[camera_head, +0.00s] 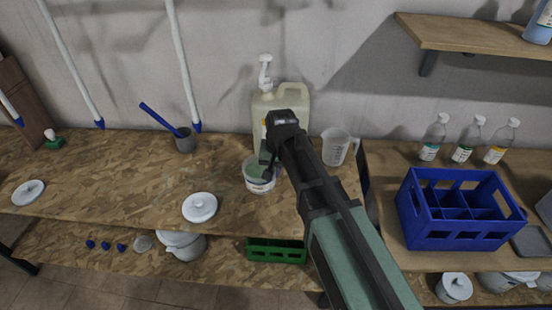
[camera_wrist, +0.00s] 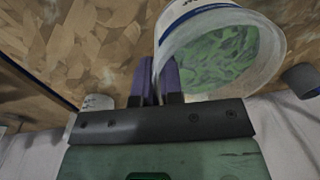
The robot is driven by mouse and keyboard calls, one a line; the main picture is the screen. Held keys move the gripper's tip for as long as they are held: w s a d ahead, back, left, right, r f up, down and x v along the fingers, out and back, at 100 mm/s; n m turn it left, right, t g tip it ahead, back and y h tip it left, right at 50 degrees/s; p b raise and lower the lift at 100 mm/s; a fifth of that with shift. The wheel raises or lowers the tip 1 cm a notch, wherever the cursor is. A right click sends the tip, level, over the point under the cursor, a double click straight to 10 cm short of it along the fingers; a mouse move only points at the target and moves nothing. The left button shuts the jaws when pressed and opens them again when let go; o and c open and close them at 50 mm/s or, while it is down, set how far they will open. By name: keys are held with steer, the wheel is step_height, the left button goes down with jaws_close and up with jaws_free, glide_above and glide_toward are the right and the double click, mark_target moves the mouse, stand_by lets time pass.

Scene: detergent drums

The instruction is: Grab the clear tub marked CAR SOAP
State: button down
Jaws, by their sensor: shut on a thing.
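The clear tub (camera_head: 259,186) with green contents and a label band stands at the middle of the bench, in front of the big cream jug. Its lettering is too small to read. In the wrist view the open tub (camera_wrist: 262,78) fills the upper right, with green inside. My gripper (camera_head: 270,162) reaches down at the tub's right and back side. In the wrist view the purple fingers of my gripper (camera_wrist: 160,68) are close together at the tub's rim, shut on its wall. I cannot tell whether the tub is clear of the bench.
The cream pump jug (camera_head: 291,101) stands close behind, and a measuring jug (camera_head: 336,147) stands to the right. A white lid (camera_head: 200,207) lies to the left front. A blue crate (camera_head: 458,232) and several bottles are on the right bench. The left bench is mostly free.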

steer(key=s, duration=0.8)
steer(key=shift+s+a, duration=0.3)
steer(key=shift+a, duration=0.05)
